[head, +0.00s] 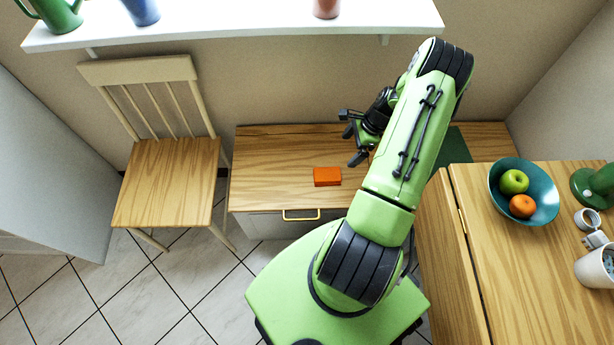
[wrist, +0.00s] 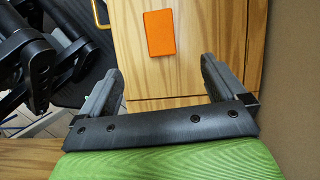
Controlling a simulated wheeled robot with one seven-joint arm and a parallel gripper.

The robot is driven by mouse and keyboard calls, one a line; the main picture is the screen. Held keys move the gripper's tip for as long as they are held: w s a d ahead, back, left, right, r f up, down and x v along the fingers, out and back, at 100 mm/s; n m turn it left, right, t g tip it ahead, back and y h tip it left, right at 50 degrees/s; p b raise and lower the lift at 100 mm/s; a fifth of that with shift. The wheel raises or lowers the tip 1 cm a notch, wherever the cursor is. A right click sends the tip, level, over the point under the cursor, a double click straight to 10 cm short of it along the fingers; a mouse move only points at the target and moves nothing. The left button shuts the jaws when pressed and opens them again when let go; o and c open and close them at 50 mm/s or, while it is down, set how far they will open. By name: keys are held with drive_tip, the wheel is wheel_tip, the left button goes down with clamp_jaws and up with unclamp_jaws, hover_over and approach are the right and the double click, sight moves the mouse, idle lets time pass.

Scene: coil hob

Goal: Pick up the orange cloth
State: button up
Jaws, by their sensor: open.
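The orange cloth (head: 327,176) lies as a small, flat, folded rectangle near the front edge of the low wooden counter (head: 270,160). In the wrist view the orange cloth (wrist: 159,33) shows whole, beyond the fingertips and roughly between their lines. My gripper (head: 351,137) is open and empty above the counter, to the upper right of the cloth in the head view. In the wrist view my gripper (wrist: 161,66) has its two fingers wide apart, with nothing between them. It is not touching the cloth.
A drawer with a yellow handle (head: 301,215) is below the cloth. A dark green mat (head: 455,147) lies behind my arm. A chair (head: 168,180) stands left. A teal fruit bowl (head: 545,205) and a white mug (head: 596,268) stand on the right-hand table. The counter around the cloth is clear.

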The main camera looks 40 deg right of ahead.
drive_tip(key=b, duration=0.3)
hover_over(329, 175)
drive_tip(key=d, duration=0.2)
drive_tip(key=f, duration=1)
drive_tip(key=shift+s+a+f, duration=0.15)
drive_tip(key=shift+s+f, duration=0.2)
drive_tip(key=shift+s, duration=0.05)
drive_tip(key=shift+b+x, duration=1.2)
drive_tip(key=shift+x, duration=1.35)
drive_tip(key=shift+f, duration=0.3)
drive_tip(key=shift+c, duration=0.3)
drive_tip(key=c, duration=1)
wheel_tip(329, 175, up, 11)
drive_tip(key=p, duration=0.4)
drive_tip(key=shift+f, duration=0.2)
